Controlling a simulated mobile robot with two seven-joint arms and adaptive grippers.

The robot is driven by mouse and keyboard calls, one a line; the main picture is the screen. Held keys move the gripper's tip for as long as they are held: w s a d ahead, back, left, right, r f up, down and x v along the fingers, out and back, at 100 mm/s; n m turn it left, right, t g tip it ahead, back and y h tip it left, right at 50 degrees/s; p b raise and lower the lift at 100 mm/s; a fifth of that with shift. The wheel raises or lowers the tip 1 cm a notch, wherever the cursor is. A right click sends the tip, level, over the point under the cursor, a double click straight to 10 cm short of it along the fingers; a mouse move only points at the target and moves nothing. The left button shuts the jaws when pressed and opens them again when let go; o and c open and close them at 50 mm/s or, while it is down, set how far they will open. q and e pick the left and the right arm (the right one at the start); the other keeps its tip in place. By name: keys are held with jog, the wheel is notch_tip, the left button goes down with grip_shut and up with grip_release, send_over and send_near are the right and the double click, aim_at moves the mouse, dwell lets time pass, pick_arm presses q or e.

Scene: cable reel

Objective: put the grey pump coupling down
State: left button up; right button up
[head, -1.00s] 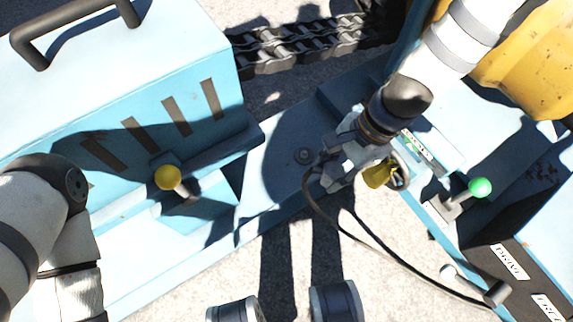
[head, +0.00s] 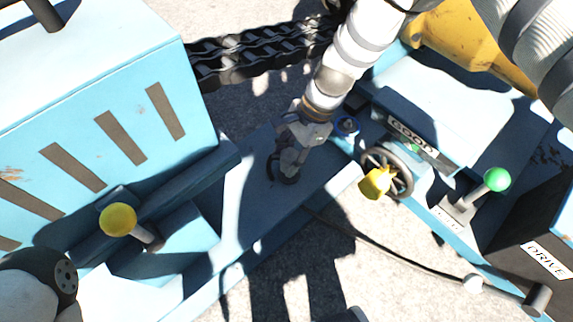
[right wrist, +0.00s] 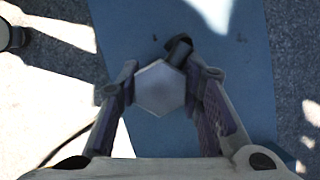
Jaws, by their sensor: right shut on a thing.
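The grey pump coupling (right wrist: 160,88) shows in the right wrist view as a pale six-sided end between the two fingers. A short dark stub sits at its upper right. My right gripper (right wrist: 165,90) is shut on it. In the head view this gripper (head: 286,168) points down at the blue deck plate (head: 250,205), and its fingers mostly hide the coupling. I cannot tell whether the coupling touches the plate. My left arm shows at the lower left of the head view, but its gripper is out of the picture.
A green-knobbed lever (head: 496,180) stands farther right, a yellow-knobbed lever (head: 118,220) at left. A black hose (head: 380,245) crosses below. A chain (head: 255,55) lies behind.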

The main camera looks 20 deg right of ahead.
aim_at(288, 166)
jog(key=f, duration=0.1)
jog(key=f+b, duration=0.1)
jog(key=f, duration=0.1)
jog(key=shift+w+f, duration=0.2)
jog(key=shift+f, duration=0.05)
grip_shut()
jog(key=shift+f, duration=0.2)
jog(key=o, duration=1.3)
grip_release()
jog(key=shift+c, duration=0.2)
jog(key=p+v, duration=0.3)
jog(key=v, duration=0.9)
jog(key=shift+r+p, duration=0.25)
jog(key=shift+p, duration=0.05)
jog(key=shift+a, duration=0.1)
